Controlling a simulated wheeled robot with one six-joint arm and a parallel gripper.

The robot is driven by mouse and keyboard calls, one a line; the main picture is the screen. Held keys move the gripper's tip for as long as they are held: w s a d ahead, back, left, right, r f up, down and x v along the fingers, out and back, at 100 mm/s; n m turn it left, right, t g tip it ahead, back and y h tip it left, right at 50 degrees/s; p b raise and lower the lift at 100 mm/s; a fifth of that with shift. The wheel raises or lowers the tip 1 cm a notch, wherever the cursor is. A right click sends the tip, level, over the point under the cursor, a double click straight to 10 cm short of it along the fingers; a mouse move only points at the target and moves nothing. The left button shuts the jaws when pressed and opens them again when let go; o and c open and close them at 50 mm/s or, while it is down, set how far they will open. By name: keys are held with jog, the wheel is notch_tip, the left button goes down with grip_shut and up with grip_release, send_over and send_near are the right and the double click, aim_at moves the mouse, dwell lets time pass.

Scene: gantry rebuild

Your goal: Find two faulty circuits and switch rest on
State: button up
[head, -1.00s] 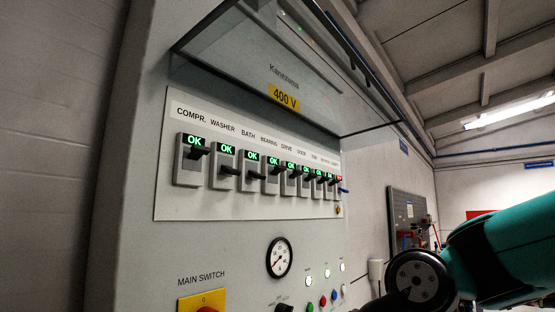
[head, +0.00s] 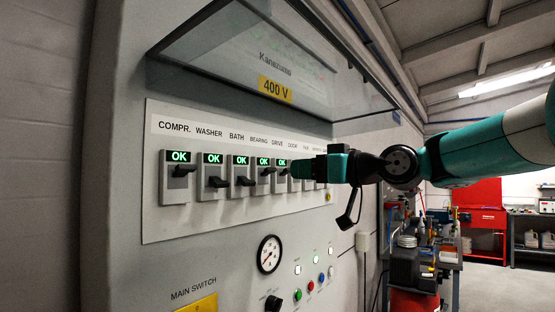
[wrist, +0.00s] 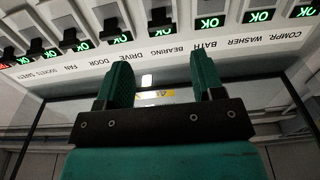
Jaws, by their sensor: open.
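The breaker panel (head: 150,215) has a row of switches with black levers. The COMPR. (head: 180,157), WASHER (head: 213,158), BATH (head: 240,160), BEARING (head: 264,162) and DRIVE (head: 283,163) displays read green OK. The COMPR. and BEARING levers sit higher than the WASHER and BATH levers. In the wrist view, upside down, the DOOR (wrist: 82,47) and FAN (wrist: 52,53) displays also read OK; a red display (wrist: 3,66) shows at the far left edge. My gripper (wrist: 160,82) is open and empty below the row there. In the head view it hides the right-hand switches; contact cannot be judged.
A raised clear cover (head: 240,50) hangs above the switches. Below are a gauge (head: 269,254), several buttons and lamps, and the yellow main switch plate (head: 200,304). A cluttered cart (head: 420,265) and red cabinet (head: 483,200) stand at the right.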

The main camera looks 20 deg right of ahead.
aim_at(273, 171)
jog(key=p+x, duration=0.3)
jog(key=x, duration=0.4)
jog(key=shift+w+a+r, duration=0.15)
jog(key=shift+w+a, duration=0.05)
jog(key=shift+w, duration=0.1)
jog(key=shift+w+a, duration=0.25)
jog(key=shift+w, duration=0.05)
jog(key=shift+c, duration=0.3)
jog(key=c, duration=0.9)
jog(key=shift+f, duration=0.25)
